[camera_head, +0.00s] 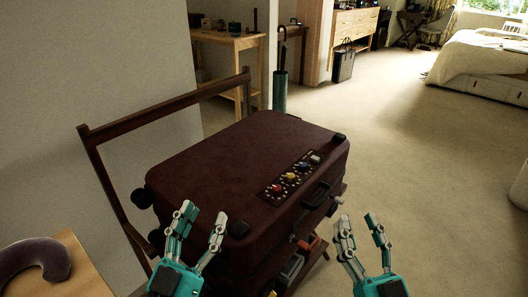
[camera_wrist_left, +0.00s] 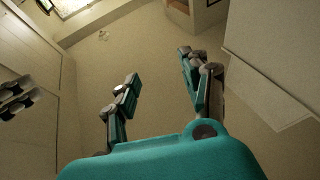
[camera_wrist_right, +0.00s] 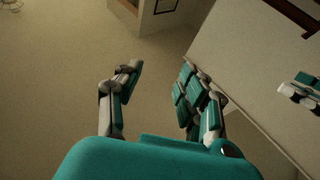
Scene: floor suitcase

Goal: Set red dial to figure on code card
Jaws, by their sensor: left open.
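A dark maroon suitcase (camera_head: 225,155) lies flat on a wooden rack in the head view. On its top near the right edge is a dark panel (camera_head: 284,183) with several dials. The red dial (camera_head: 277,188) is at the panel's near end, beside a yellow dial (camera_head: 291,177), with a blue dial (camera_head: 304,167) and a whitish one (camera_head: 315,159) further on. Figures on the panel are too small to read. I cannot make out a code card. My left gripper (camera_head: 205,222) is open and empty near the suitcase's front corner. My right gripper (camera_head: 358,227) is open and empty, right of the suitcase.
The wooden rack's rail (camera_head: 165,105) rises behind the suitcase. The suitcase handle (camera_head: 317,195) is on its right side. Coloured items (camera_head: 292,265) sit below it. A wooden table with a purple neck pillow (camera_head: 35,258) is at lower left.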

